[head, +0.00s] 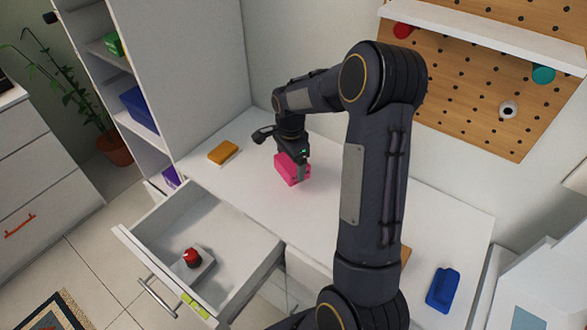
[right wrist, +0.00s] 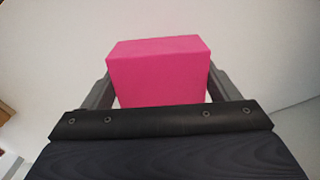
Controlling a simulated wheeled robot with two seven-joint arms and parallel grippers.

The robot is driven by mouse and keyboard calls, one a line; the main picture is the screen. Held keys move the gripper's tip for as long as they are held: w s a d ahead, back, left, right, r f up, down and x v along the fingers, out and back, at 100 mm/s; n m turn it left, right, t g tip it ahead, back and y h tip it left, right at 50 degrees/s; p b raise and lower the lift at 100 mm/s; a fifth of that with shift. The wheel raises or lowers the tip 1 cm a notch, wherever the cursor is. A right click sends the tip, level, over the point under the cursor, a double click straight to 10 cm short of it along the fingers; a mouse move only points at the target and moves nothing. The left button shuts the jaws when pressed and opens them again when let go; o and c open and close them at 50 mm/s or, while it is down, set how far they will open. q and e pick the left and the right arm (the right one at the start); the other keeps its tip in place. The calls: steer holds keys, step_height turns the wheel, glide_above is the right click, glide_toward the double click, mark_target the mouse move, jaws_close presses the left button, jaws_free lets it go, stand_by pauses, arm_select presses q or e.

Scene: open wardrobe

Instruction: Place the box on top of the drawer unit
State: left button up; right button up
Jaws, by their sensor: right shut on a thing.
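A pink box (head: 288,169) is at my right gripper (head: 297,166) in the head view, over the white top of the drawer unit (head: 245,185). In the right wrist view the box (right wrist: 158,70) fills the space between the two fingers, which are shut on it. Whether the box touches the white top or hangs just above it, I cannot tell. The unit's drawer (head: 150,228) is pulled open, with a red button on a pale base (head: 192,258) inside. My left gripper is not in view.
A yellow-orange block (head: 223,151) lies on the white top left of the box. A blue object (head: 443,290) lies farther right. A shelf unit (head: 180,60) stands at the left back, and a pegboard (head: 470,95) is behind. The surface between the yellow block and the box is clear.

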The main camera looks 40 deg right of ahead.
steer(key=shift+s+d+f, duration=0.1)
steer(key=shift+d+f, duration=0.1)
steer(key=shift+f, duration=0.8)
steer(key=shift+d+f, duration=0.2)
steer(key=shift+f, duration=0.75)
steer(key=shift+f, duration=0.2)
steer(key=o, duration=0.9)
steer(key=shift+o, duration=0.2)
